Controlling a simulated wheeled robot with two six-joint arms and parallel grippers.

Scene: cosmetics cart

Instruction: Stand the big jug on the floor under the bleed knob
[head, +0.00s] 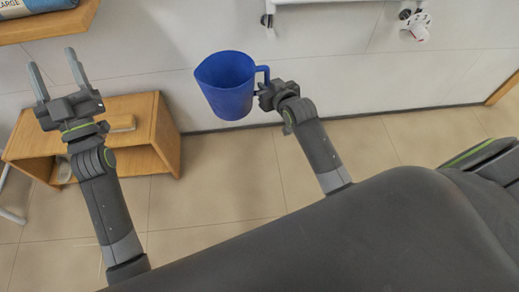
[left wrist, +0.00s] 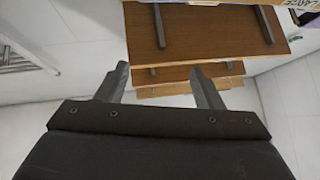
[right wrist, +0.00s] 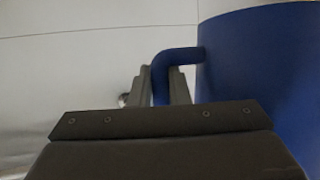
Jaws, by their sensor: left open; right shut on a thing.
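The big blue jug (head: 226,88) is held in the air near the wall, roughly upright with a slight tilt and its open top facing up. My right gripper (head: 265,92) is shut on the jug's handle. In the right wrist view the blue handle (right wrist: 178,56) sits between the fingers (right wrist: 167,85) and the jug's body (right wrist: 262,75) fills the right side. My left gripper (head: 58,72) is open and empty, above the small wooden unit. A dark fitting (head: 267,20) shows at the left end of the white radiator; I cannot tell if it is the bleed knob.
The white radiator (head: 335,2) is on the wall at the top, with a white valve head (head: 418,25) at its right. A wooden unit (head: 140,112) stands on the floor at the left. A wooden shelf (head: 45,27) is above it. The tiled floor (head: 235,175) below the jug is clear.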

